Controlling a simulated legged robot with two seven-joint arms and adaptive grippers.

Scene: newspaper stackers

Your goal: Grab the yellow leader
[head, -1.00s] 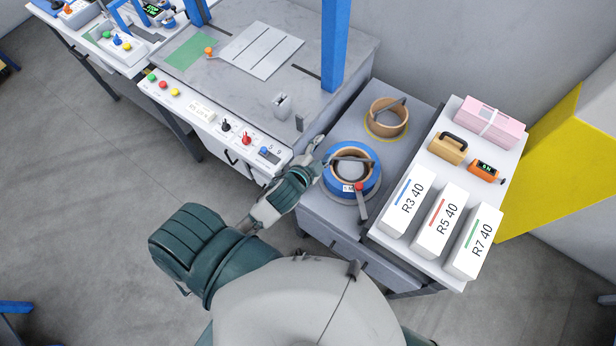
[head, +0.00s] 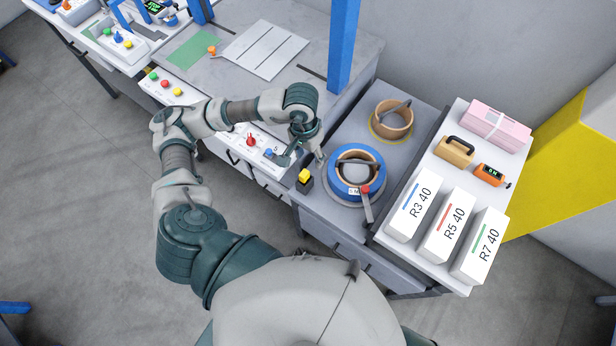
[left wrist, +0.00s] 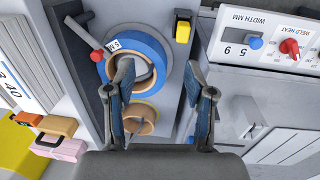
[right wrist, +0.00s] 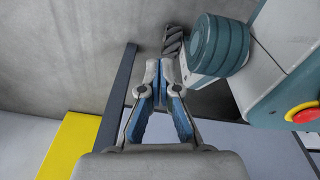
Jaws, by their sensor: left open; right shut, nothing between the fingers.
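A small yellow block (head: 304,175), apparently the leader, sits on a dark base at the near left edge of the grey cabinet. It also shows in the left wrist view (left wrist: 183,31), at the top, beside the blue-wrapped roll. My left gripper (head: 302,158) is over the gap between bench and cabinet, close to the block in the head view. In the left wrist view its fingers (left wrist: 160,72) are spread and empty, with the block beyond the right finger. My right gripper (right wrist: 162,68) is shut and empty; it is not seen in the head view.
The blue roll (head: 343,156) and a brown roll (head: 379,133) stand on the cabinet (head: 347,207). A red-tipped lever (head: 367,203) is at the blue roll. The control panel (head: 258,141) is left of my gripper. White boxes (head: 448,228) stand on a shelf at right.

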